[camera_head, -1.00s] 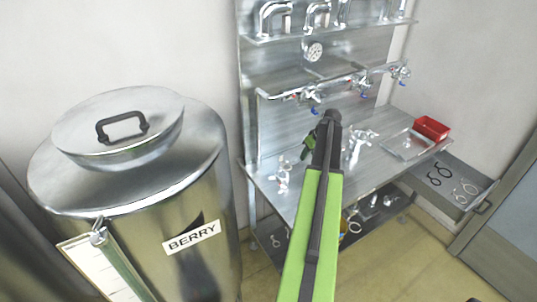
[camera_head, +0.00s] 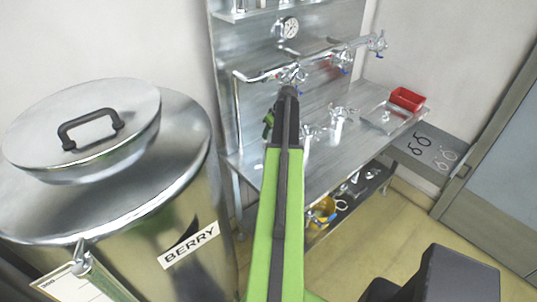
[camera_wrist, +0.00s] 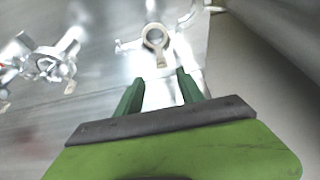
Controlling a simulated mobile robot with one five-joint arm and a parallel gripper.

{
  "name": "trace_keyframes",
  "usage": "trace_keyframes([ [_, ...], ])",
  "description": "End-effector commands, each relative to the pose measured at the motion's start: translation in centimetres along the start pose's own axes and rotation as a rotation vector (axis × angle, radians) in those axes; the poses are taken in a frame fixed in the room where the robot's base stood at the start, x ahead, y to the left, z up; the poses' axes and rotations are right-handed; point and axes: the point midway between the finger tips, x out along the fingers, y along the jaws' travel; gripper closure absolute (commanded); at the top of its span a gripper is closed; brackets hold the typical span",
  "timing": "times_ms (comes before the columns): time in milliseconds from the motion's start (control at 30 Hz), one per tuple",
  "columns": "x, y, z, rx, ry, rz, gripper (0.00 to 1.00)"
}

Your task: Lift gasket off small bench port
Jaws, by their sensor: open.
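In the wrist view, a pale beige ring with a short tab (camera_wrist: 161,58), apparently the gasket, sits on the round mouth of a shiny metal port (camera_wrist: 150,10). My gripper (camera_wrist: 160,84) is open, its two green fingers pointing toward the ring. The ring lies just beyond the fingertips, roughly between them in the picture; I see no contact. In the head view, my gripper (camera_head: 268,124) is over the left part of the steel bench (camera_head: 325,138), mostly hidden by my arm. The gasket cannot be made out there.
More metal fittings stand on the bench (camera_head: 340,113); one shows left in the wrist view (camera_wrist: 48,62). A valve pipe (camera_head: 325,60) runs behind. A red bin (camera_head: 407,98) is at the bench's right. A large steel tank marked BERRY (camera_head: 185,165) stands left.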

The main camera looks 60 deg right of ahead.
Motion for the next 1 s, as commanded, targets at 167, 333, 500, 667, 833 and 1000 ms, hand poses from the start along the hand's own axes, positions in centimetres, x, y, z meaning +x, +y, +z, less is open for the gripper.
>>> trace_keyframes([
  [167, 3.5, -0.1, 0.1, -0.001, 0.000, 0.000, 0.55],
  [333, 3.5, -0.3, -0.1, -0.002, 0.000, -0.001, 0.55],
  [500, 6.1, -0.6, 0.0, -0.005, 0.000, -0.002, 0.55],
  [667, 8.6, -0.6, 0.0, -0.005, 0.000, -0.002, 0.55],
  [833, 8.4, -0.7, -0.2, -0.004, 0.000, -0.002, 0.55],
  [1000, 8.3, -0.7, -0.2, -0.004, 0.000, -0.002, 0.68],
])
